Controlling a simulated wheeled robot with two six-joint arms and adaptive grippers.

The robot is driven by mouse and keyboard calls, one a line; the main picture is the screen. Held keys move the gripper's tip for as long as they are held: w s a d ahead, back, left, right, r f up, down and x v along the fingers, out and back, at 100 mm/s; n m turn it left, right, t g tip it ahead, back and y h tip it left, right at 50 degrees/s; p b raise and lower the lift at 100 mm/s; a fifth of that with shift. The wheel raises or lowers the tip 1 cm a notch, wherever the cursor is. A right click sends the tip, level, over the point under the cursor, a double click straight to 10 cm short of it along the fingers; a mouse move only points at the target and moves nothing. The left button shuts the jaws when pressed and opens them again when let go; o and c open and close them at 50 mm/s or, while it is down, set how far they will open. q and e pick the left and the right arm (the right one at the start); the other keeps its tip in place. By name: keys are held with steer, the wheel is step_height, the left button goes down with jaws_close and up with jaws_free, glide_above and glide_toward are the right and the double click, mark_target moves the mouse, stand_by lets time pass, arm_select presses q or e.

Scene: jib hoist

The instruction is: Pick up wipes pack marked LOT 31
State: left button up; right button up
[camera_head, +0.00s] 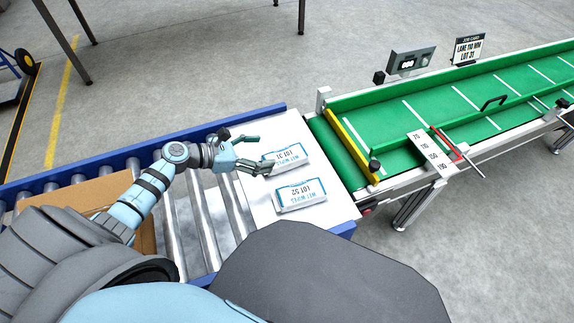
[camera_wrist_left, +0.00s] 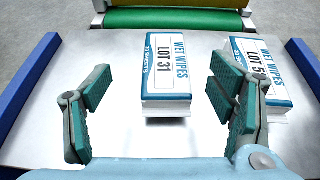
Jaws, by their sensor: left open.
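The wipes pack marked LOT 31 (camera_head: 290,155) lies flat on the bare metal plate (camera_head: 258,202), white with blue edges. In the left wrist view the same LOT 31 pack (camera_wrist_left: 167,72) lies ahead, between the lines of the two fingers. My left gripper (camera_head: 256,155) is open and empty, at the near left end of this pack. Its fingers also show in the left wrist view (camera_wrist_left: 155,110), spread wider than the pack. A second pack, marked LOT 52 (camera_head: 301,195), lies just below it in the head view; the right finger partly covers it in the wrist view (camera_wrist_left: 272,75). My right gripper is not in view.
A roller conveyor with blue rails (camera_head: 140,152) leads to the plate, with a cardboard box (camera_head: 75,195) on it. A green belt (camera_head: 400,125) with a yellow bar (camera_head: 353,147) starts beyond the plate. A sign (camera_head: 468,49) reads LOT 31.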

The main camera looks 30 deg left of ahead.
mark_target(293, 152)
arm_select(q)
steer(key=x, duration=0.3)
steer(key=b+x, duration=0.1)
steer(key=x, duration=0.2)
steer(key=b+x, duration=0.1)
steer(key=x, duration=0.2)
steer(key=shift+s+d+f, duration=0.15)
steer(key=shift+s+d, duration=0.1)
steer(key=shift+d, duration=0.05)
steer(key=shift+c, duration=0.8)
steer(key=c, duration=1.1)
arm_select(e)
steer(key=shift+m+t, duration=0.3)
steer(key=shift+t, duration=0.1)
steer(key=w, duration=0.1)
steer(key=w+a, duration=0.1)
steer(key=w, duration=0.1)
steer(key=shift+w+a+f, duration=0.3)
steer(key=shift+w+f, duration=0.05)
steer(key=shift+f, duration=0.05)
